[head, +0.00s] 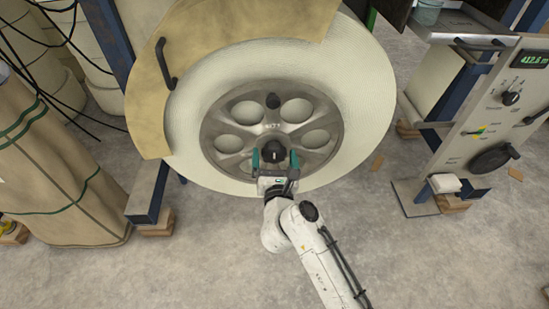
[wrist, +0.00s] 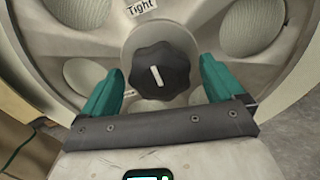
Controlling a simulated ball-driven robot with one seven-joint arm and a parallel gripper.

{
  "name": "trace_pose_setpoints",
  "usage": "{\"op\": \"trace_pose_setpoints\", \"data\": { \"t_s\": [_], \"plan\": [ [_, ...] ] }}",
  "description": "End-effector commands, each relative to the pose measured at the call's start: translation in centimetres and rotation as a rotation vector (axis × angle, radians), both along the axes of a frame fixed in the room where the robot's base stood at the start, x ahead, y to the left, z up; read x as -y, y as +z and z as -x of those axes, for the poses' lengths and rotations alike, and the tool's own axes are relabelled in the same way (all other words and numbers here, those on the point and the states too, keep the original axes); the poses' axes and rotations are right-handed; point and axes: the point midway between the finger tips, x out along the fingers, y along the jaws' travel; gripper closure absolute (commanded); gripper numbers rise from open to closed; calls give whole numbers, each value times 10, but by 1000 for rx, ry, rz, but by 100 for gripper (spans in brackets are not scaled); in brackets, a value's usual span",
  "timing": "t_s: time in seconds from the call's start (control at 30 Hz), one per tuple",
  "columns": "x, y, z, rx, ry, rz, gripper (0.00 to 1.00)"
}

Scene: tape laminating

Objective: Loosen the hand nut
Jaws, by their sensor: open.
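The hand nut (head: 273,150) is a black lobed knob at the hub of the grey metal disc (head: 230,122) on the large white roll. It fills the middle of the wrist view (wrist: 160,71), with a white line on its face tilted slightly from upright. A "Tight" label (wrist: 141,7) is on the disc above it. My gripper (head: 274,158) has its green fingers apart, one on each side of the nut. In the wrist view the open fingers (wrist: 158,75) show gaps to the nut on both sides. Whether they reach its full depth cannot be told.
A tan guard (head: 150,95) with a black handle (head: 165,64) covers the roll's upper left. A control panel (head: 495,110) stands at right, and wrapped rolls (head: 50,150) at left. The front floor is clear.

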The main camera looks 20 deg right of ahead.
Motion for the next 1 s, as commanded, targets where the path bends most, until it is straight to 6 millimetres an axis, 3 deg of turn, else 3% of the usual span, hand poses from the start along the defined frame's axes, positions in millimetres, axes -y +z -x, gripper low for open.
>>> {"op": "trace_pose_setpoints", "data": {
  "t_s": [0.07,0.6,1.0],
  "plan": [
    [0,0,0,0,0,0,11],
    [0,0,0,0,0,0,61],
    [0,4,0,-28,0,86,61]
  ]
}}
